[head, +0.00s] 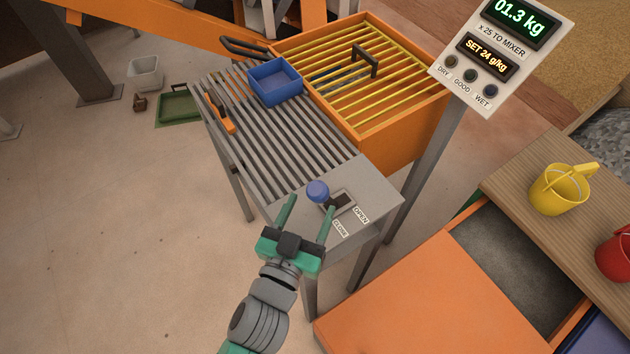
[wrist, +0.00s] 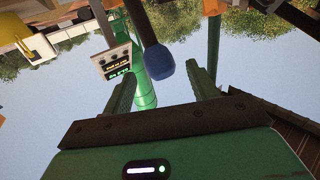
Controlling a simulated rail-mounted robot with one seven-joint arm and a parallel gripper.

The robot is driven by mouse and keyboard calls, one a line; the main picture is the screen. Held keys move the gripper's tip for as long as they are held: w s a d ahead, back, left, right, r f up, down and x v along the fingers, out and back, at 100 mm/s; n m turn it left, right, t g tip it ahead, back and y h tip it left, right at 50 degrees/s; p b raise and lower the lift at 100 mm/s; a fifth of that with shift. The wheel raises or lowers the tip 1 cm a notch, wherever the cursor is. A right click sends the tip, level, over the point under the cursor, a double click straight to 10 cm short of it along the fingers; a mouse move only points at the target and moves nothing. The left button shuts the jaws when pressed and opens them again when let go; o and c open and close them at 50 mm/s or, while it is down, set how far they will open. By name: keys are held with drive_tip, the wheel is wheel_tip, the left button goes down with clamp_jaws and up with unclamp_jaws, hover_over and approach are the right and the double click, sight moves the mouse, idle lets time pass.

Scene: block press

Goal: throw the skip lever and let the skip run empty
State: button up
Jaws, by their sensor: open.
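The lever's blue ball knob (head: 318,191) stands over a slotted plate (head: 342,201) at the front corner of a grey slatted table. The plate's labels read OPEN and CLOSE. My gripper (head: 311,205) is open, its two green fingers on either side of the knob in the head view. In the wrist view the knob (wrist: 158,62) shows between and beyond the open fingers (wrist: 162,82); I cannot tell if they touch it. The orange bin (head: 400,140) with yellow bars stands behind the table; I cannot tell whether it is the skip. Its contents are mostly hidden.
A display (head: 505,45) on a post reads 01.3 kg and SET 24 g/kg. A blue tray (head: 275,82) and an orange-handled tool (head: 219,114) lie on the slats. A yellow bucket (head: 557,190) and red bucket (head: 615,254) stand at right.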

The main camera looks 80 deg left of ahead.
sight(323, 183)
drive_tip(key=x, duration=0.7)
drive_tip(key=shift+p, duration=0.4)
drive_tip(key=shift+r, duration=0.1)
clamp_jaws()
drive_tip(key=shift+w+r, duration=0.1)
